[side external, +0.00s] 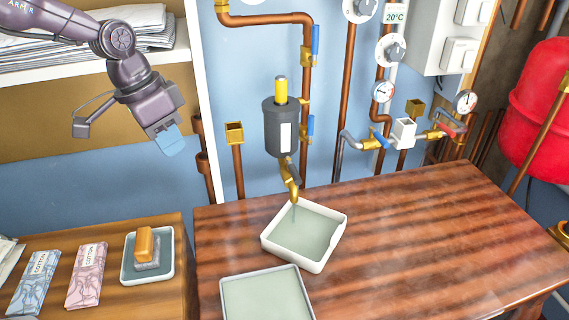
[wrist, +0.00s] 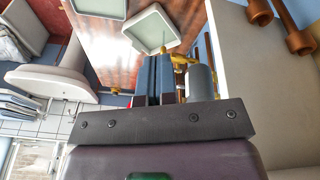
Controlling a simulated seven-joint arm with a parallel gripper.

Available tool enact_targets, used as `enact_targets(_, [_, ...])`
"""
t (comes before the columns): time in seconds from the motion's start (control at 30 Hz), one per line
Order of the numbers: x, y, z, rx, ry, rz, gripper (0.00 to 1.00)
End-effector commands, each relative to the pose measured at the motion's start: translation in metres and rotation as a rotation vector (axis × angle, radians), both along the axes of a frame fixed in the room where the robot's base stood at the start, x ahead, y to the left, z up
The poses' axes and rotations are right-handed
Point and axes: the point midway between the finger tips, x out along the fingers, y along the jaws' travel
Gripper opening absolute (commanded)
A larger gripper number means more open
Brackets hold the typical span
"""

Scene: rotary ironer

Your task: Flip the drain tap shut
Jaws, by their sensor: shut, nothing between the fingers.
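The drain tap (side external: 291,180) is a brass spout under a dark grey cylinder (side external: 283,128) with a yellow top. A thin stream seems to run from it into a white tray (side external: 268,249) of pale green liquid. The tap's handle is too small to read clearly. My gripper (side external: 172,145) is shut and empty, in the air left of the cylinder and above the table, apart from the tap. In the wrist view my shut blue fingers (wrist: 161,75) point toward the table, with the brass tap (wrist: 180,61) and grey cylinder (wrist: 201,83) just right of them.
A second tray (side external: 290,270) stands at the wooden table's (side external: 420,235) front edge; the table's right side is clear. Copper pipes with blue levers (side external: 315,45) and gauges (side external: 382,91) line the wall. A shelf edge (side external: 205,100) stands between my gripper and the cylinder. A red tank (side external: 535,110) is far right.

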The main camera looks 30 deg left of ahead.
Motion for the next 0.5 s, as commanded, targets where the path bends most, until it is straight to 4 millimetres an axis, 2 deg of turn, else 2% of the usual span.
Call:
enact_targets(0.1, [0.036, -0.019, -0.021, -0.067, -0.028, -0.084, 0.0])
enact_targets(0.27, [0.083, -0.042, -0.035, -0.146, -0.127, -0.195, 0.0])
enact_targets(0.33, [0.104, -0.051, -0.03, -0.166, -0.201, -0.247, 0.0])
enact_targets(0.4, [0.121, -0.055, -0.013, -0.16, -0.288, -0.296, 0.0])
enact_targets(0.5, [0.126, -0.054, -0.009, -0.139, -0.332, -0.34, 0.0])
